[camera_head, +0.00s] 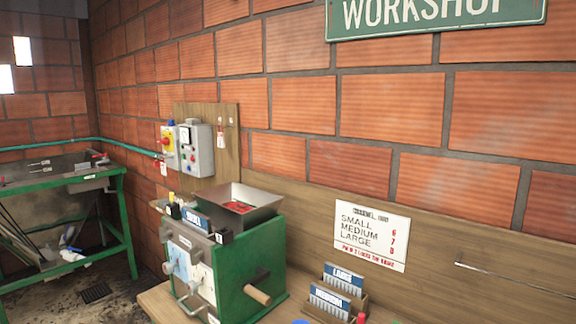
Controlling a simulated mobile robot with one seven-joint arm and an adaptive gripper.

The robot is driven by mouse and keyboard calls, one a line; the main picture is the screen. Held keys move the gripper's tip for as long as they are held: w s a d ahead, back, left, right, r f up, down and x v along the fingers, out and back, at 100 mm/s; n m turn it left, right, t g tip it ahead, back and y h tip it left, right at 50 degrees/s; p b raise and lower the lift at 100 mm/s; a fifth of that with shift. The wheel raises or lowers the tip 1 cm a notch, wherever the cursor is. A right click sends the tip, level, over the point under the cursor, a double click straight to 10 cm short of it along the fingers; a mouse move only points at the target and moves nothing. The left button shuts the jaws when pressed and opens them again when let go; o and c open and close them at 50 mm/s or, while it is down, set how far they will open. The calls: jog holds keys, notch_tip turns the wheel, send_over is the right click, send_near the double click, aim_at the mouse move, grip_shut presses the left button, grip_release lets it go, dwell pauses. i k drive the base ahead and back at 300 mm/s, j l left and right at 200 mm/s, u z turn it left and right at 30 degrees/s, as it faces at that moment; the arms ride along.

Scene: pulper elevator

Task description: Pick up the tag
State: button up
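A small red and white tag (220,138) hangs near the right edge of a wooden board (210,115) on the brick wall. Another small red and white tag-like piece (162,168) shows below the yellow switch box (170,146); it is too small to read. I cannot tell which one is the task's tag. My gripper is not in view.
A grey control box (196,148) is beside the tag. The green pulper (252,270) with a metal hopper (262,210) stands below, on a wooden bench (160,301). Blue-labelled holders (342,280) stand right. A green-framed table (125,215) is left.

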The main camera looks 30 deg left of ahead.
aim_at(163, 164)
jog(key=u, duration=1.9)
jog(key=i+j, duration=0.15)
jog(key=j, duration=0.25)
jog(key=i+j+z, duration=0.1)
jog(key=j, duration=0.3)
jog(key=i+j+u, duration=0.1)
jog(key=i+j, duration=0.45)
jog(key=i+j+u, duration=0.3)
jog(key=i, duration=0.15)
jog(key=i+j+u, duration=0.1)
jog(key=i+u, duration=0.25)
jog(key=i, duration=1.25)
jog(key=i+z, duration=0.35)
jog(key=i+j+z, duration=0.2)
jog(key=i+z, duration=0.2)
jog(key=i, duration=0.15)
